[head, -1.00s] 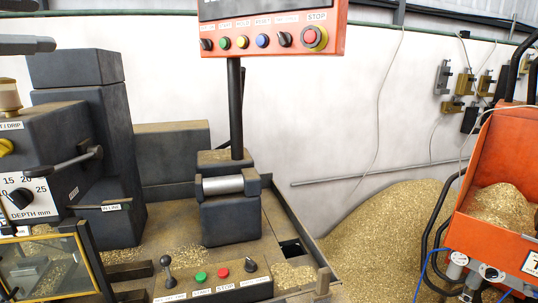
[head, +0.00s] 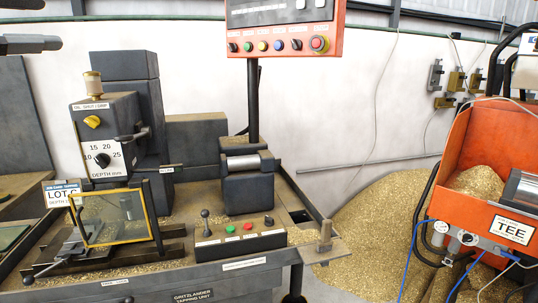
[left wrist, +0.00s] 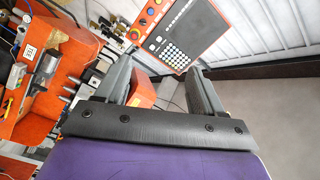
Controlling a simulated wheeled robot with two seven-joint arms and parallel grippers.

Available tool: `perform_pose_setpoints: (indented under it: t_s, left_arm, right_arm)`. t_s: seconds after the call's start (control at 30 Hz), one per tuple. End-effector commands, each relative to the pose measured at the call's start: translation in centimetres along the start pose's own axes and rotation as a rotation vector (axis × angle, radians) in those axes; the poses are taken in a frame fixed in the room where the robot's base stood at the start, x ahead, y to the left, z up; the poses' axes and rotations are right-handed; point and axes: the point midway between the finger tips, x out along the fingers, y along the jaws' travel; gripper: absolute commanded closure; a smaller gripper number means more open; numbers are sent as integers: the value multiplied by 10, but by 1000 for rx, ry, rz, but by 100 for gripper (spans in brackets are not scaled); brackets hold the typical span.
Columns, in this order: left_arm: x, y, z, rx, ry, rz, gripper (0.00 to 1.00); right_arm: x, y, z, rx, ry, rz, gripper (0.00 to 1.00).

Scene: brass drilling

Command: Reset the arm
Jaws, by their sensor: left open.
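My left gripper (head: 54,24) shows at the top left edge of the head view as two dark fingers, one above the other, spread apart. In the left wrist view its fingers (left wrist: 160,68) stand wide apart with nothing between them but the distant background. It is in the air, apart from the machine. My right gripper is in neither view.
A drilling machine (head: 108,135) with a clear guard (head: 113,218) stands on a bench. A control panel (head: 285,30) is on a post. An orange bin (head: 455,160) and a heap of brass chips (head: 385,215) are at the right.

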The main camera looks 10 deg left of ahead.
Motion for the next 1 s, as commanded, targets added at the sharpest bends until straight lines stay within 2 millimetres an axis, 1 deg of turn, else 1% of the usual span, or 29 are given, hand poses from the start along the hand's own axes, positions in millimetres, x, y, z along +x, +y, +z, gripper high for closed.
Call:
perform_pose_setpoints:
  t_s: [0.03,0.17,0.33,0.47,0.57,0.67,0.77,0.8,0.87,0.9,0.97,1.0]
  left_arm:
    - [-2,-4,0,8,7,-29,32]
    - [-4,-11,5,9,32,-104,32]
    - [7,-11,15,-40,102,-213,32]
    - [32,5,39,-135,152,-299,32]
    - [55,25,62,-221,168,-348,32]
    - [80,55,91,-322,161,-390,32]
    - [106,99,127,-445,129,-428,32]
    - [117,122,144,-500,105,-441,32]
    - [130,156,167,-580,63,-459,32]
    - [136,181,183,-633,32,-468,32]
    - [144,219,204,-706,-23,-479,32]
    - [148,245,217,-751,-62,-484,32]
  right_arm:
    - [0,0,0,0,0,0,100]
    - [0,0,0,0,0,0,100]
    - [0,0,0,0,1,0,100]
    - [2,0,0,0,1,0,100]
    - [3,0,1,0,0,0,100]
    - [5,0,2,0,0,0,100]
    - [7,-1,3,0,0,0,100]
    - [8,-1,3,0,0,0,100]
    - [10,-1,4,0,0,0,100]
    - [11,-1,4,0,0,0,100]
    - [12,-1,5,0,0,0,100]
    - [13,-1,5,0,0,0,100]
